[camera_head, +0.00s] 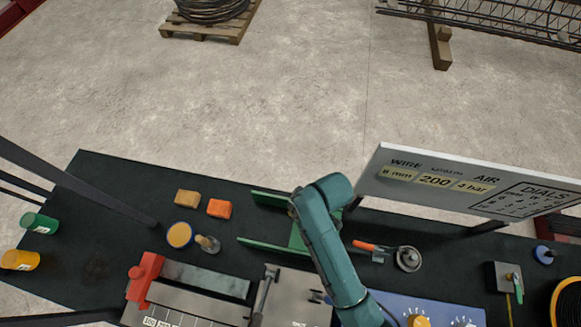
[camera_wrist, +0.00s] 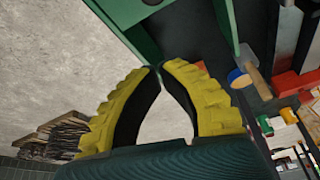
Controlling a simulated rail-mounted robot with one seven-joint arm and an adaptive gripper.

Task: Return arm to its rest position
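My teal arm reaches up from the lower right of the head view over the dark bench, its elbow-like bend above a green frame (camera_head: 268,243). My gripper is hidden from the head view by the arm. In the wrist view my gripper (camera_wrist: 160,67) shows two yellow ribbed fingers with dark inner pads. Their tips meet, and only pale floor shows between them, so it is shut and empty. The green frame (camera_wrist: 228,22) also shows just beyond the fingertips in the wrist view; I cannot tell whether they touch it.
A white sign panel (camera_head: 440,182) stands right of the arm. Orange (camera_head: 219,209) and tan (camera_head: 187,198) blocks, a brush (camera_head: 208,244) and a red-ended fixture (camera_head: 146,279) lie to the left. An orange-handled tool (camera_head: 366,246) lies right. Open floor (camera_head: 240,120) extends beyond the bench.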

